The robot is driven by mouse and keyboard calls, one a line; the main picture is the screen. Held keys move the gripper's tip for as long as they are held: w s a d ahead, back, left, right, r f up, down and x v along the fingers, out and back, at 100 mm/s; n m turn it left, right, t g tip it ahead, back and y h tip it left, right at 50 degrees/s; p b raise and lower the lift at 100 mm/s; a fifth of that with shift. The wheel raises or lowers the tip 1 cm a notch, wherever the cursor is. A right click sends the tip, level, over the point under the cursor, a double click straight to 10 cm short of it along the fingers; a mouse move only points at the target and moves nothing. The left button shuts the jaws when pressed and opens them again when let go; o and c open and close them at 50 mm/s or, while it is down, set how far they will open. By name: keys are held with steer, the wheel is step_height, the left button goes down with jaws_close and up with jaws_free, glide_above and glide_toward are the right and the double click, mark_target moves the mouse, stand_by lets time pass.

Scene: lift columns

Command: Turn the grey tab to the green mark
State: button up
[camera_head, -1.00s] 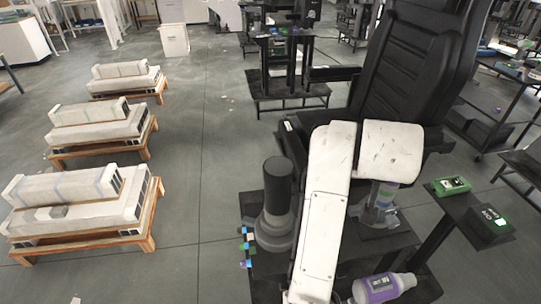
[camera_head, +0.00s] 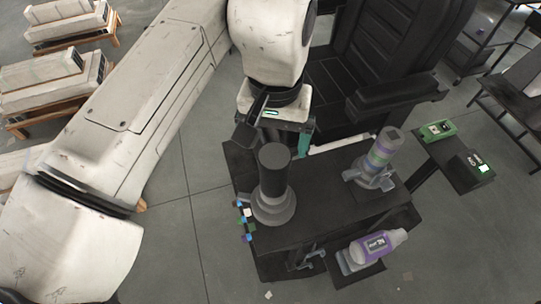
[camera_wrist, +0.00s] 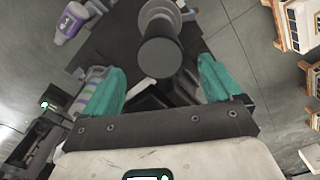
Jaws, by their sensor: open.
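The grey tab and the green mark are too small to single out with certainty. A dark column (camera_head: 274,175) with a stepped grey base (camera_head: 273,207) stands upright on the black bench. A strip of small blue, white and green pieces (camera_head: 245,222) lies along the bench's left edge, beside that base. My gripper is behind the column in the head view, one teal finger (camera_head: 304,142) showing. In the wrist view my gripper (camera_wrist: 160,68) is open and empty, its teal fingers apart, with the column top (camera_wrist: 160,57) beyond and between them.
On the black bench (camera_head: 310,225), a column with coloured bands (camera_head: 382,152) stands to the right. A purple-labelled bottle (camera_head: 378,245) lies in front. A side shelf holds a green box (camera_head: 437,131) and a black box (camera_head: 478,165). A black chair (camera_head: 385,60) stands behind.

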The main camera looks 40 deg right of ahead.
mark_target(274, 169)
step_height(274, 169, down, 10)
steer(key=b, duration=0.7)
steer(key=shift+f, duration=0.2)
steer(key=c, duration=1.4)
steer(key=shift+c, duration=0.2)
